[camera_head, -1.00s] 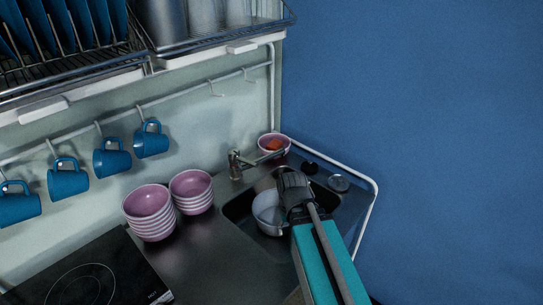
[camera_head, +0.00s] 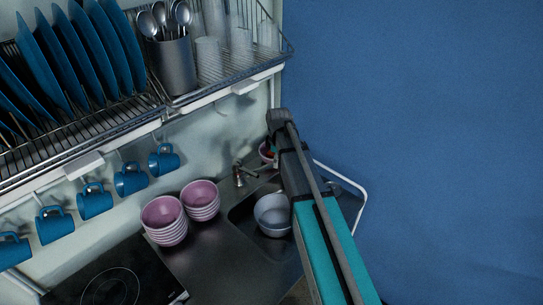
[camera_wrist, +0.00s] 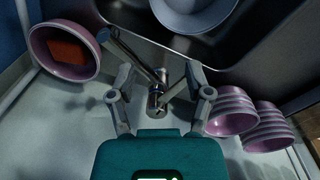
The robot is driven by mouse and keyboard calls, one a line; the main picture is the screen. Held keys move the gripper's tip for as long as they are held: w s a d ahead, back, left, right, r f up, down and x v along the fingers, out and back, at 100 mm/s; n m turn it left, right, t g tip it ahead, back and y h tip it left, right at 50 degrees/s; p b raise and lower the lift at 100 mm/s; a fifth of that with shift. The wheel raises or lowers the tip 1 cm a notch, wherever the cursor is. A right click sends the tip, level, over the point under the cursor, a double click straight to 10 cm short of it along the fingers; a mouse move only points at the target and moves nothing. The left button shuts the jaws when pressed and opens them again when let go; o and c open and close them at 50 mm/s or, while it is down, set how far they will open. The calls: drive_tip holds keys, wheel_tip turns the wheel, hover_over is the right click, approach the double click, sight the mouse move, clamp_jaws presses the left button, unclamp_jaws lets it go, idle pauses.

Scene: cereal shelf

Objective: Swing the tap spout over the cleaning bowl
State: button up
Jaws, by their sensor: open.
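The metal tap (camera_head: 239,176) stands behind the sink, beside the wall. In the wrist view the tap (camera_wrist: 157,97) lies between my open fingers, and its spout (camera_wrist: 132,54) points up and left, its end near the rim of a pink bowl. The pale grey cleaning bowl (camera_head: 272,216) sits in the sink, to one side of the spout; part of it shows at the top of the wrist view (camera_wrist: 195,14). My gripper (camera_wrist: 160,72) is open and empty. In the head view my arm hides the fingertips.
The pink bowl (camera_wrist: 62,60) holding an orange sponge (camera_wrist: 68,52) stands beside the spout end. Two stacks of pink bowls (camera_head: 163,222) stand left of the sink (camera_head: 240,212). Blue mugs (camera_head: 131,180) hang below a dish rack (camera_head: 190,100). A white rail (camera_head: 340,175) edges the counter's right.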

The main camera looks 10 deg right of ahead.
sight(263, 169)
drive_tip(key=w+r+n+p, duration=0.3)
drive_tip(key=w+r, duration=0.1)
drive_tip(key=w, duration=0.2)
drive_tip(key=shift+r+n, duration=0.2)
drive_tip(key=shift+n, duration=0.1)
drive_tip(key=shift+f, duration=0.1)
drive_tip(key=f+b, duration=1.3)
drive_tip(key=shift+w+f+b, duration=0.3)
drive_tip(key=shift+w+b, duration=0.1)
idle(0.3)
idle(0.3)
